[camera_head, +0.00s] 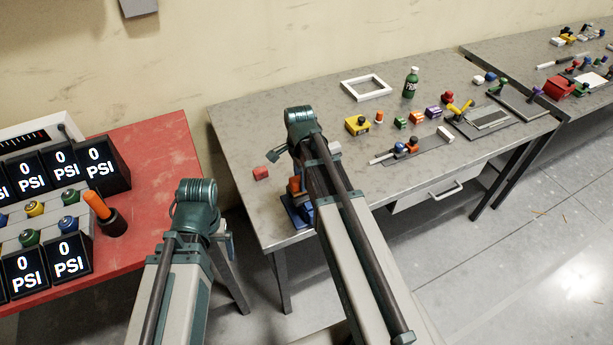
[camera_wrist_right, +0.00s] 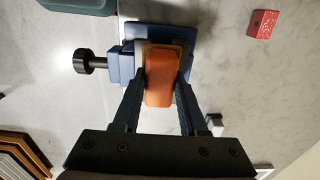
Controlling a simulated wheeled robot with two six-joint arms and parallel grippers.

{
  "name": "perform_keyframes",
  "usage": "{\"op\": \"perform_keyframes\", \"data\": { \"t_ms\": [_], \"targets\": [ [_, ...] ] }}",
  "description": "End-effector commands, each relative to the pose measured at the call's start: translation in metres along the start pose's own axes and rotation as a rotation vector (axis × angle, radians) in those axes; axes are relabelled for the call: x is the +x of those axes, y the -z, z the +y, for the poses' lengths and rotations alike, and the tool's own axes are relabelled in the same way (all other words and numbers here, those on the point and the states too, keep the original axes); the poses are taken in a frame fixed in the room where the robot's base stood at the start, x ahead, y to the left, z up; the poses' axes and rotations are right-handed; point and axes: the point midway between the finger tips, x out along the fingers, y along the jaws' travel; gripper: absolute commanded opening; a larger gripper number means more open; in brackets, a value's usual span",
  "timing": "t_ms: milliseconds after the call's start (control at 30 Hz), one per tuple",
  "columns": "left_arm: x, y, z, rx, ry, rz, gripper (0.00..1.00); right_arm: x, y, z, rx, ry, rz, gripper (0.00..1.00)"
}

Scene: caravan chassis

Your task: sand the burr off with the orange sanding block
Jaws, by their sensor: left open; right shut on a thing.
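My right gripper (camera_wrist_right: 159,97) is shut on the orange sanding block (camera_wrist_right: 160,77), one dark finger along each side of it. The block is right over a blue vise (camera_wrist_right: 178,33) with a black knob at its left; I cannot tell if it touches what is there. A pale edge (camera_wrist_right: 142,46) shows beside the block in the jaws. The burr cannot be made out. In the head view the vise (camera_head: 293,212) stands at the grey table's near left edge, partly behind my right arm. My left gripper (camera_head: 229,246) is open, low between the two tables.
A red cube (camera_head: 261,173) lies left of the vise. Several small blocks, a green bottle (camera_head: 410,84) and a white frame (camera_head: 366,88) are further back on the grey table (camera_head: 245,115). A red table (camera_head: 165,150) with PSI gauges stands at the left.

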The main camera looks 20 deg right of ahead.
Motion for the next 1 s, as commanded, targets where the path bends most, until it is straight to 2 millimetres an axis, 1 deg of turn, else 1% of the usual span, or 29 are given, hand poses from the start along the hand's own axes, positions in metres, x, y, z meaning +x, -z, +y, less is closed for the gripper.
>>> {"op": "perform_keyframes", "data": {
  "t_ms": [33, 133, 500, 667, 1000],
  "targets": [
    [0.000, 0.000, 0.000, 0.000, 0.000, 0.000, 0.91, 0.000, -0.006, 0.000, -0.002, 0.000, -0.003, 0.00],
    [0.000, 0.000, 0.000, 0.000, 0.000, 0.000, 0.91, 0.000, -0.011, 0.000, 0.000, 0.000, -0.002, 0.00],
    [-0.004, 0.000, 0.000, 0.000, 0.000, 0.000, 0.91, -0.004, -0.011, 0.000, 0.001, 0.000, 0.000, 0.00],
    [-0.016, -0.001, -0.002, 0.000, 0.000, 0.000, 0.91, -0.016, -0.010, 0.000, 0.001, 0.000, 0.000, 0.00],
    [-0.050, -0.003, -0.005, 0.000, 0.000, 0.000, 0.91, -0.050, -0.010, 0.000, 0.001, 0.000, 0.001, 0.00]
  ]
}}
